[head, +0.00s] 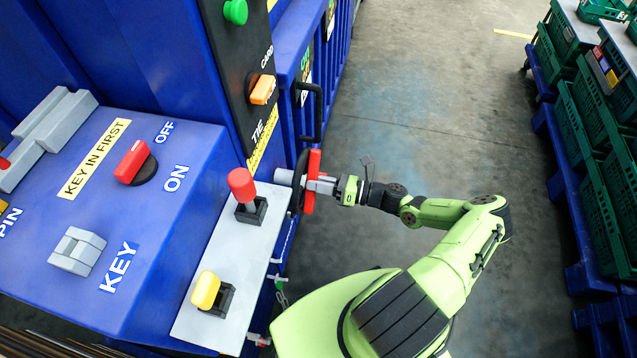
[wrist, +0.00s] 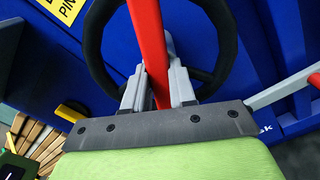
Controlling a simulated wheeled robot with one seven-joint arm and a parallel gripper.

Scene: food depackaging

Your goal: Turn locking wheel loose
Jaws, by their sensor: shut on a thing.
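The locking wheel is a black ring (head: 298,178) on the side of the blue machine, seen nearly edge-on in the head view. A red bar (head: 313,163) stands upright across its front. In the wrist view the black rim (wrist: 91,50) curves behind the fingers, and the red bar (wrist: 146,30) runs up between them. My gripper (head: 322,186) reaches the wheel from the right. Its grey fingers (wrist: 158,90) are shut on the red bar, one on each side. The wheel's hub is mostly hidden behind the bar and fingers.
A blue control box (head: 150,215) with a red switch (head: 133,162) stands left of the wheel. A grey panel (head: 222,270) beside it carries red and yellow levers. A black door handle (head: 317,110) is just above the wheel. Open floor lies right, then green crates (head: 592,125).

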